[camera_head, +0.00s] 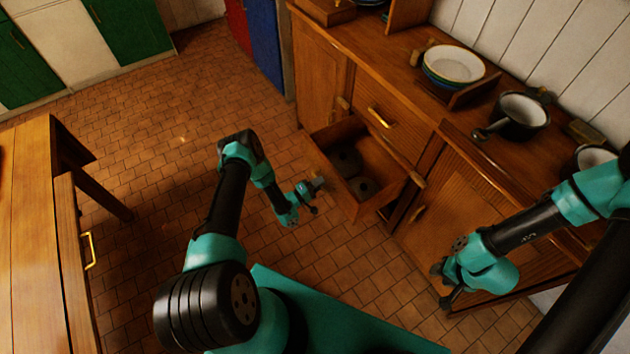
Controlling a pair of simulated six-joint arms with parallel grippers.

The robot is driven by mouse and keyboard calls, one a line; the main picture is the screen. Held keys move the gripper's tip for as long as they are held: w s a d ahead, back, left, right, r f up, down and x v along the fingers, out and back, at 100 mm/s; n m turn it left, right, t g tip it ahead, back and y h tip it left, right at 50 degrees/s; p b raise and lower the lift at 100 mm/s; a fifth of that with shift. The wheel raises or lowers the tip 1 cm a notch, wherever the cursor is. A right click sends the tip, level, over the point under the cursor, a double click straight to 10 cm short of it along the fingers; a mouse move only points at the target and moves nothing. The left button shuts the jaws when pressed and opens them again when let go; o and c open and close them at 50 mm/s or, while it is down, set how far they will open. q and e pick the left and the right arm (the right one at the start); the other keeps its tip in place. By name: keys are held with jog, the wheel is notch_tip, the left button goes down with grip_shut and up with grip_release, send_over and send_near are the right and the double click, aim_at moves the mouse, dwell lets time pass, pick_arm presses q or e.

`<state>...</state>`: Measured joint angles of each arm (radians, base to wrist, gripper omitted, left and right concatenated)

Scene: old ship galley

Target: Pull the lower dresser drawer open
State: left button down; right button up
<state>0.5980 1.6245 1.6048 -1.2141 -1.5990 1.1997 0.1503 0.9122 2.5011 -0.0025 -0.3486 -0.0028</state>
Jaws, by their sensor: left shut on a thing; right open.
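The wooden dresser (325,72) stands along the right wall. Its lower drawer (377,210) is pulled out, and dark round items (345,161) lie inside it. The upper drawer (393,125) with a brass handle (380,117) is closed. My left gripper (314,190) is at the front of the open lower drawer, shut on the drawer's handle, which is mostly hidden by the fingers. My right gripper (441,285) is open and empty, in front of the dresser's lower right cupboard door (450,200).
Stacked bowls (453,65) and a dark saucepan (520,115) stand on the dresser top. A wooden table (28,240) with a brass-handled drawer is at the left. The tiled floor (170,130) between is clear.

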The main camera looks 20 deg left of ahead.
pick_arm(q)
jog(key=c, duration=1.1)
grip_release()
jog(key=shift+c, duration=0.2)
jog(key=shift+a, duration=0.1)
jog(key=v, duration=1.7)
jog(key=shift+s, duration=0.15)
jog(key=shift+f, duration=0.1)
